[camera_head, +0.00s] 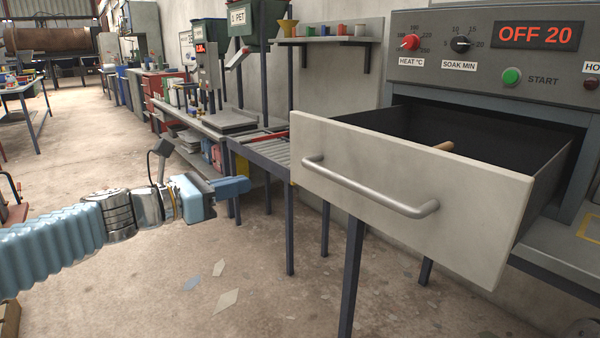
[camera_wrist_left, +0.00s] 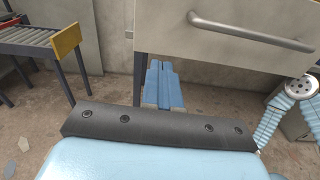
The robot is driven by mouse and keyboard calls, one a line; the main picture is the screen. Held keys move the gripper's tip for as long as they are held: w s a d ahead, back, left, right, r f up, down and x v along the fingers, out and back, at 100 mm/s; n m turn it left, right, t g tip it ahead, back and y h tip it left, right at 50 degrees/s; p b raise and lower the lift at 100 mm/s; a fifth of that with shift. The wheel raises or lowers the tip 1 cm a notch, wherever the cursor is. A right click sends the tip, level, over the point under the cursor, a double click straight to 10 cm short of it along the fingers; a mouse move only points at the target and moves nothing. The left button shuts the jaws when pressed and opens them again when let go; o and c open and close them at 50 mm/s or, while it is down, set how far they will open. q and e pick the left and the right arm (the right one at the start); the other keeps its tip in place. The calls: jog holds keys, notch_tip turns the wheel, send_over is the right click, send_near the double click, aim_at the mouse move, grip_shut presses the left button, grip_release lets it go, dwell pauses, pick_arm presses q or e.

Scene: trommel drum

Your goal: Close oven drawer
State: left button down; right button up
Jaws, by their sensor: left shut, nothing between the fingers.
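The oven drawer (camera_head: 400,198) stands pulled out of the oven (camera_head: 480,75), with a pale front and a grey bar handle (camera_head: 370,186). A tan stick-like piece (camera_head: 443,147) shows inside the drawer. My left gripper (camera_head: 236,187) is shut and empty, left of the drawer front and apart from it. In the left wrist view the blue fingers (camera_wrist_left: 163,85) lie together, below the lower left part of the drawer front (camera_wrist_left: 215,32), and the handle (camera_wrist_left: 250,31) is to their upper right. My right gripper is not in view.
The oven panel has a red knob (camera_head: 410,42), a green START button (camera_head: 511,77) and a display reading OFF 20. A roller table (camera_head: 265,150) stands behind and left of the drawer. The floor (camera_head: 200,270) in front is open, with a few flat scraps.

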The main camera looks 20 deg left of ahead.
aim_at(294, 160)
pick_arm(q)
jog(key=shift+t, duration=0.3)
jog(key=x, duration=0.4)
jog(key=r+x, duration=0.1)
jog(key=x, duration=0.3)
jog(key=r+x, duration=0.1)
jog(key=x, duration=0.4)
jog(key=shift+s+d+r+p, duration=0.1)
jog(key=shift+s+d+p, duration=0.05)
jog(key=shift+d+p, duration=0.2)
